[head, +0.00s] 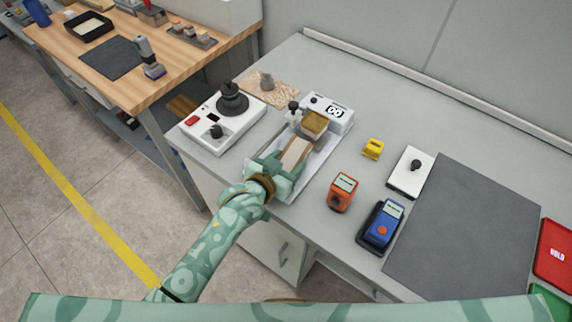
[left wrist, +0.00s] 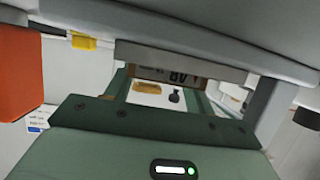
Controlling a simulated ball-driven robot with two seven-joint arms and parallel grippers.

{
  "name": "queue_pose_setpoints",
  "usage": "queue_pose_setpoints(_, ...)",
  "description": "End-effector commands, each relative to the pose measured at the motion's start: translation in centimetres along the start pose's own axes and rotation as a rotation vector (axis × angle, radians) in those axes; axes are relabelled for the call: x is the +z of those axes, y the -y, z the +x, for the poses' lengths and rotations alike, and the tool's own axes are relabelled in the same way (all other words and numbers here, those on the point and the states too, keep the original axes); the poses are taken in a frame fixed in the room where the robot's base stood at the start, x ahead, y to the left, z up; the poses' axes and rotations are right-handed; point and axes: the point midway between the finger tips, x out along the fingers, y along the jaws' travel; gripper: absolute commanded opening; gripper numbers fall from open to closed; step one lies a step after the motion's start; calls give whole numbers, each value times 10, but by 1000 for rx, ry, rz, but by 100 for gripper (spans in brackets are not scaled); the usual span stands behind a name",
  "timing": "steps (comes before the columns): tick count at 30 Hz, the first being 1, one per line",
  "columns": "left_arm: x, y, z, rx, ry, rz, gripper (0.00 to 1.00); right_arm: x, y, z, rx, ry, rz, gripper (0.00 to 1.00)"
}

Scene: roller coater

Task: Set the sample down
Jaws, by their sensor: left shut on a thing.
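The sample appears to be a flat beige panel (head: 297,151) over the roller coater's light bed. My left gripper (head: 284,164) is shut on its near end. I cannot tell whether the panel touches the bed. The roller coater (head: 341,112) is white with a small display and a black knob, and an amber block (head: 315,123) sits at its front end. In the left wrist view my left gripper (left wrist: 162,98) reaches forward, with the coater's display partly hidden beyond it. My right gripper is not in view.
A white instrument with a black dome (head: 232,98) stands left of the coater. To the right are an orange meter (head: 342,192), a blue meter (head: 381,226), a yellow piece (head: 373,149) and a white box (head: 410,172). The dark mat (head: 465,235) is bare.

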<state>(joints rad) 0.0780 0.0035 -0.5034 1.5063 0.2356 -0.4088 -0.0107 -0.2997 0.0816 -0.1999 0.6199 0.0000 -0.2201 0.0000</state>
Motion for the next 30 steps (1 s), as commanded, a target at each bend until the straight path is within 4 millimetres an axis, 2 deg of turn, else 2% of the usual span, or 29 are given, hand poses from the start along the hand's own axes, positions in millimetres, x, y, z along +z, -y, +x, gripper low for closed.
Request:
queue_pose_setpoints(1,9,0,0,0,17,5,18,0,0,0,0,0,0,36)
queue_pose_setpoints(5,10,0,0,0,21,6,18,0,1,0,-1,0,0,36)
queue_pose_setpoints(6,11,0,-1,0,23,7,60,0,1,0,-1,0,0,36)
queue_pose_setpoints(8,11,0,0,0,22,6,76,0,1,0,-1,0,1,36)
queue_pose_setpoints(17,8,-1,0,0,15,4,76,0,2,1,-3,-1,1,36)
queue_pose_setpoints(21,16,-1,3,1,14,2,76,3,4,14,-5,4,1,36)
queue_pose_setpoints(24,9,-1,-22,1,16,5,76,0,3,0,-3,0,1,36)
queue_pose_setpoints(30,9,-3,-81,1,14,5,76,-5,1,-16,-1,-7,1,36)
